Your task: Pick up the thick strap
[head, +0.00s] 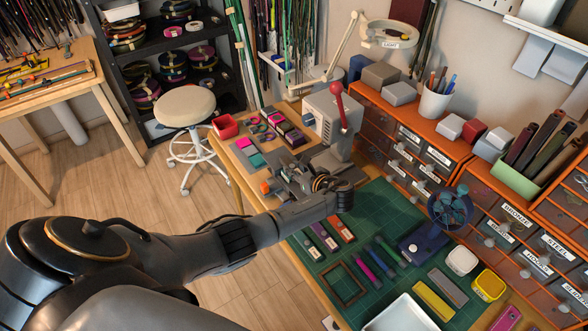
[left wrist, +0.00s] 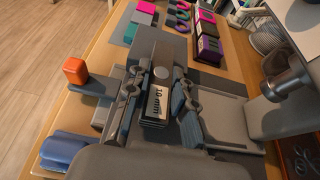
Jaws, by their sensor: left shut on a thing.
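My left gripper (head: 292,178) reaches over the wooden table beside the grey press. In the left wrist view its fingers (left wrist: 158,98) are closed on a dark piece (left wrist: 161,77) with a round silver spot and a pale label that seems to read "10 mm". The gripper hides most of this piece in the head view. I cannot tell whether it is the thick strap. Several long straps (head: 30,20) hang at the far left, and others lie on the left table (head: 40,82). My right gripper is not in view.
The grey press (head: 327,118) with a red-knobbed lever stands close behind the gripper. An orange piece (left wrist: 103,70) is to the gripper's left in the wrist view. Orange drawers (head: 400,130) line the wall. The green mat (head: 385,205) holds several tools, boxes and a white tray (head: 402,314).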

